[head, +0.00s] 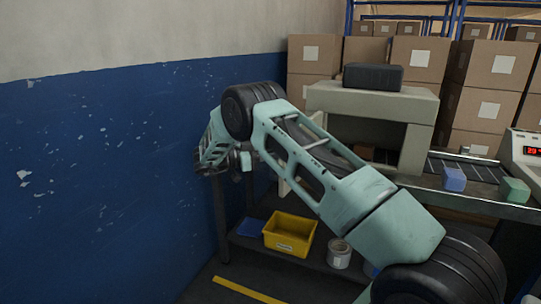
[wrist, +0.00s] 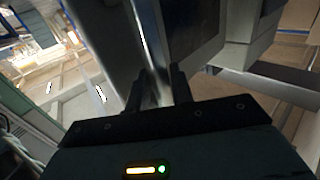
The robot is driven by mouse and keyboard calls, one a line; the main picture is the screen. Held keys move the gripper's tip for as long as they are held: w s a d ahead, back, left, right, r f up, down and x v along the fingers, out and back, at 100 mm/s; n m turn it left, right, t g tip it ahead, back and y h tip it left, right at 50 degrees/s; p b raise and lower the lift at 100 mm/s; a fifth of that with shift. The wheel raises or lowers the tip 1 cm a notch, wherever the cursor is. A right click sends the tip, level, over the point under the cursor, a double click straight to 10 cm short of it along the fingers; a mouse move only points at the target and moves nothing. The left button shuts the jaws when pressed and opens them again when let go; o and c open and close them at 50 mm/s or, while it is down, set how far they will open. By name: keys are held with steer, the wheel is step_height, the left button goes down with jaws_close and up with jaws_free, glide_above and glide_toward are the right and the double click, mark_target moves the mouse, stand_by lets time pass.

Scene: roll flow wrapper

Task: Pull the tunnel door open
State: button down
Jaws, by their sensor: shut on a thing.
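The tunnel (head: 415,150) is a beige housing over a conveyor, in the middle right of the head view. In the wrist view, the tunnel door (wrist: 194,35) is a pale panel with a dark window. A bright metal handle bar (wrist: 150,45) runs along its side, between the fingers of my gripper (wrist: 158,78). My gripper is shut on this handle. In the head view my arm hides most of the door and the grip; a pale upright edge (head: 285,186) shows beneath the arm. How far the door stands open cannot be told.
A blue and cream wall (head: 100,170) stands close on the left. A black box (head: 373,77) sits on the tunnel. A blue block (head: 453,180) and a green block (head: 515,190) are at the conveyor. A yellow bin (head: 290,234) and a can (head: 339,254) sit below.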

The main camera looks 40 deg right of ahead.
steer(key=shift+s+d+r, duration=0.1)
steer(key=shift+d, duration=0.3)
steer(key=c, duration=1.4)
jaws_free()
steer(key=shift+d, duration=0.1)
steer(key=shift+o, duration=0.2)
steer(key=shift+a, duration=0.25)
steer(key=shift+w+a, duration=0.2)
steer(key=shift+a, duration=0.05)
steer(key=b+v, duration=0.1)
steer(key=v, duration=1.3)
steer(key=shift+f+b, duration=0.2)
steer(key=shift+b, duration=0.2)
steer(key=shift+b+v, duration=0.3)
steer(key=shift+v, duration=1)
steer(key=shift+r, duration=0.1)
